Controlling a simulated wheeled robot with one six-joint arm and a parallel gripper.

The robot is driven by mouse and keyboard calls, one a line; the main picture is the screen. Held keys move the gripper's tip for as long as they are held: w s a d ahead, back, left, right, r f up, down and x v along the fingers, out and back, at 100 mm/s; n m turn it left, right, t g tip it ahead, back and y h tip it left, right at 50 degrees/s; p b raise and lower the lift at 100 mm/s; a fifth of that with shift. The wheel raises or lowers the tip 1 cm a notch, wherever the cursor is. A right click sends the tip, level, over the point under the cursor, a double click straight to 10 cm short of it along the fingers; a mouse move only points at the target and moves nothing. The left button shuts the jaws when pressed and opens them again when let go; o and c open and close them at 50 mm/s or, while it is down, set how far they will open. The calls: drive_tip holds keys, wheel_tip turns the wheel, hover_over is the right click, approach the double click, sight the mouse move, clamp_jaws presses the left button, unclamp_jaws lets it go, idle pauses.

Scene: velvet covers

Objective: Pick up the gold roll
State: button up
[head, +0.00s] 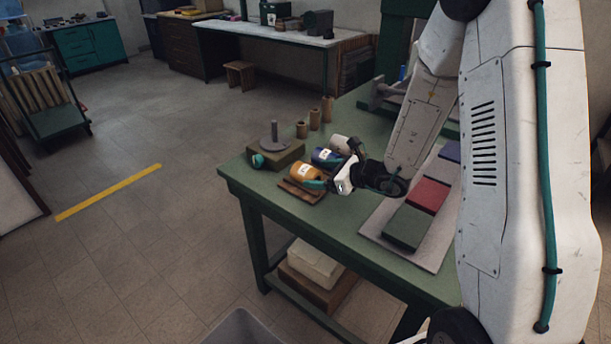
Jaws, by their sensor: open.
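The gold roll (304,172) lies on a brown wooden board (301,193) near the left end of the green workbench. It has a pale label on its side. A blue roll (325,156) with a pale label lies just behind it, and a whitish roll (340,143) lies behind that. My gripper (333,172) is open, just right of the gold roll, its fingers reaching left toward the rolls. A teal tip shows close to the gold roll's right end; I cannot tell whether it touches. My gripper partly hides the right ends of the rolls.
A block with an upright peg (275,146) stands left of the rolls, with several wooden cylinders (314,119) behind. Right of my gripper, a pale board (431,258) carries green, red and blue blocks. The bench's (337,226) front strip is clear.

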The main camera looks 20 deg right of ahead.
sight(306, 173)
drive_tip(key=d+f+m, duration=0.1)
drive_tip(key=f+h, duration=0.1)
drive_tip(key=shift+w+d+f+m, duration=0.3)
drive_tip(key=shift+w+d+m, duration=0.1)
drive_tip(key=shift+w+a+f, duration=0.1)
drive_tip(key=shift+w+f, duration=0.15)
drive_tip(key=shift+w, duration=0.05)
drive_tip(key=x, duration=0.4)
drive_tip(key=r+x, duration=0.1)
drive_tip(key=x, duration=0.2)
drive_tip(key=shift+w+r, duration=0.1)
drive_tip(key=shift+w, duration=0.15)
drive_tip(key=shift+c, duration=0.3)
drive_tip(key=c, duration=1.1)
drive_tip(key=shift+r, duration=0.1)
